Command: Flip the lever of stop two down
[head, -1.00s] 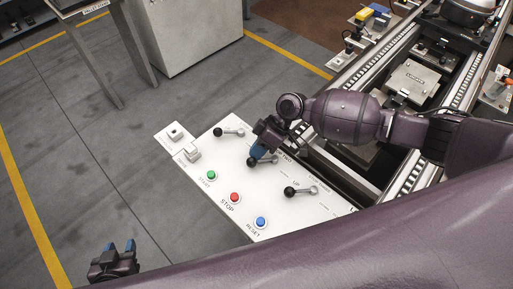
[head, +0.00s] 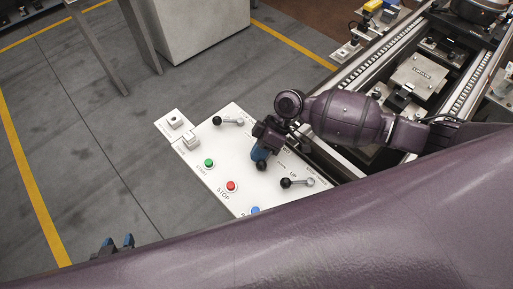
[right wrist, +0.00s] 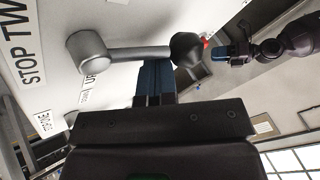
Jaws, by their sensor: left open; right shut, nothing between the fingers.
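The stop two lever has a silver pivot and rod (right wrist: 125,54) and a black knob (right wrist: 187,48), beside the "STOP TW…" label (right wrist: 28,52) in the right wrist view. In the head view its knob (head: 261,165) shows just below my right gripper (head: 260,152), and the rod is hidden. My right gripper's blue fingers (right wrist: 153,82) are shut and empty, with their tips at the rod near the knob; they appear to touch it. My left gripper (head: 118,243) is open at lower left, partly hidden behind my purple arm; it also shows in the right wrist view (right wrist: 230,52).
The white panel (head: 207,193) carries another lever above (head: 228,121) and one below (head: 297,183), plus green (head: 209,163), red (head: 231,187) and blue (head: 255,211) buttons. A conveyor (head: 400,80) lies to the right.

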